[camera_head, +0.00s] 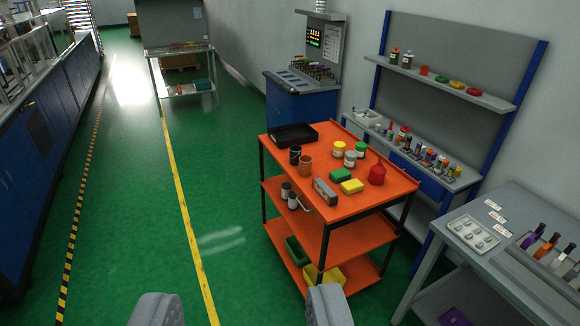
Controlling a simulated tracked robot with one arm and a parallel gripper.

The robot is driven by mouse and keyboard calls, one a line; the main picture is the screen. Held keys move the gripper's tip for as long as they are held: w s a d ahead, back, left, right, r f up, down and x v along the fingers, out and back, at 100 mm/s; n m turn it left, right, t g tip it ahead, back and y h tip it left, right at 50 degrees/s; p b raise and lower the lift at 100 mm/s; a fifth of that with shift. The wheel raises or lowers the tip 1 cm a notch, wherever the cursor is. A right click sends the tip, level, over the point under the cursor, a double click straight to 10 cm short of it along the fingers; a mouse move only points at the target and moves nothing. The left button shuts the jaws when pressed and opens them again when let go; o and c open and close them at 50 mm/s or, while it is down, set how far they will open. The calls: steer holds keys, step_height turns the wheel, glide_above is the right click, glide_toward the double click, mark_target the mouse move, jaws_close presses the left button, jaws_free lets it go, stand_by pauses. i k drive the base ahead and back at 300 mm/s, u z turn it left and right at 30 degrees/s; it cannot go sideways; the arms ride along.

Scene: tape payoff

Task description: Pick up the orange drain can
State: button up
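An orange can (305,166) stands upright on the top shelf of the orange cart (342,206), near its left edge. A dark can (295,155) stands close behind it on the left. My gripper (242,308) shows as two grey fingers at the bottom edge, spread wide apart. It is open, with nothing between the fingers. The gripper is nearer to the camera than the cart, and the orange can is well beyond it.
The top shelf also holds a black tray (293,134), a grey box (325,192), a yellow block (352,186), a green block (341,174) and a red funnel-shaped item (377,175). A grey bench (462,272) stands at right. Green floor (120,220) is clear at left.

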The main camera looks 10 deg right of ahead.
mark_target(305, 166)
steer(key=i, duration=2.65)
steer(key=u, duration=0.05)
